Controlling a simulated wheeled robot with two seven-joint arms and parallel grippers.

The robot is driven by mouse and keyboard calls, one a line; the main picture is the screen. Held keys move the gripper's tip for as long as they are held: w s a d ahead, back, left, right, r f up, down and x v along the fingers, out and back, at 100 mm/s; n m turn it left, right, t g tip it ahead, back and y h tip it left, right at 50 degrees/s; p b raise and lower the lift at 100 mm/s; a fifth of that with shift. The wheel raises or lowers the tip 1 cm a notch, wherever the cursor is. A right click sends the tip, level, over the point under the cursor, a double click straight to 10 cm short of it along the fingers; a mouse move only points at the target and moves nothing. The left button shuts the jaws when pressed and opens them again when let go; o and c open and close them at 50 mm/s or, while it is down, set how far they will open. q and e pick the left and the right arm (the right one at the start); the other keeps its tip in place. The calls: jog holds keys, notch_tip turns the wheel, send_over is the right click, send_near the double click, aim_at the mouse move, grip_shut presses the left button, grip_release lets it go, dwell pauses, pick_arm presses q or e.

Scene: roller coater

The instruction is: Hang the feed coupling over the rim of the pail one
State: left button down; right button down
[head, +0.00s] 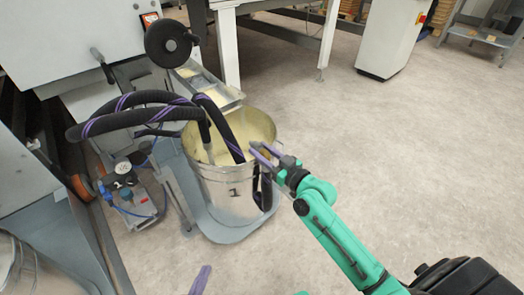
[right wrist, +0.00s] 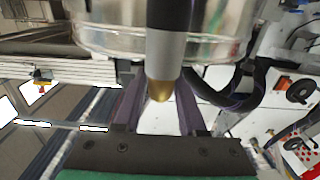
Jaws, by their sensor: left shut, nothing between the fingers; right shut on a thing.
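The pail one (head: 228,190) is a shiny metal bucket marked "1", with yellowish material inside. My right gripper (head: 262,153) is at its right rim, its purple fingers shut on the feed coupling. In the right wrist view the feed coupling (right wrist: 165,55) is a grey cylinder with a brass tip, between the fingers (right wrist: 160,104), close to a shiny curved wall that looks like the pail. Its seating on the rim is hidden. A black hose with purple stripes (head: 222,128) crosses the pail; a dark loop hangs outside the rim. My left gripper (head: 200,281) is shut and empty at the bottom edge.
A second pipe (head: 206,140) stands in the pail. The pail stands on a grey wheeled base (head: 220,232). A metal trough (head: 212,84) and dark handwheel (head: 172,43) are behind it. A regulator unit (head: 130,195) is at left.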

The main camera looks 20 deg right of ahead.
jog(key=shift+f, duration=0.25)
jog(key=shift+c, duration=2)
grip_release()
jog(key=p+v, duration=0.2)
jog(key=v, duration=1.2)
jog(key=shift+s+p, duration=0.3)
jog(key=shift+f, duration=0.1)
